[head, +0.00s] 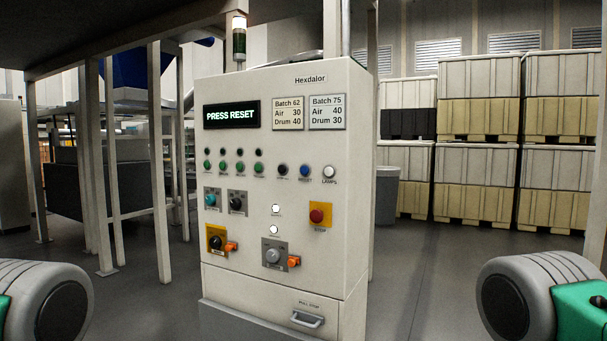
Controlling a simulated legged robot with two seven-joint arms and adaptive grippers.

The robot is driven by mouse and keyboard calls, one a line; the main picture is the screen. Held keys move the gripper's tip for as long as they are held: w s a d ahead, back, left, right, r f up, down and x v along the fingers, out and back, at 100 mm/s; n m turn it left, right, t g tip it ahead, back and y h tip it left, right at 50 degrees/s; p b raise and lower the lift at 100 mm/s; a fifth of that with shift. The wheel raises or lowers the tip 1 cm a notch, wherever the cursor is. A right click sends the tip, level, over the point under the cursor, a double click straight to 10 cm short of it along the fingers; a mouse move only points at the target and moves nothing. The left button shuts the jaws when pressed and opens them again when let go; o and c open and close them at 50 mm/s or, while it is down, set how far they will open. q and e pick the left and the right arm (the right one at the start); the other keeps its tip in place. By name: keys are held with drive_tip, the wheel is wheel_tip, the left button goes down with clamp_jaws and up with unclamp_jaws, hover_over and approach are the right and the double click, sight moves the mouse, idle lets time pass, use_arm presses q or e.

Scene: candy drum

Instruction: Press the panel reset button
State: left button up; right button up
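The control panel (335,165) is a beige cabinet marked Hexdalor in the middle of the head view. Grey and green parts of my two arms show at the lower left and lower right corners, well apart from the panel. Neither gripper's fingers are in view.
A red stop button (317,215) on a yellow plate and orange-tagged rotary switches (216,241) sit lower on the panel. Metal posts (160,160) stand at left. Stacked crates (475,180) and a grey bin (387,195) stand behind at right. The floor at right is clear.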

clamp_jaws()
idle(1.1)
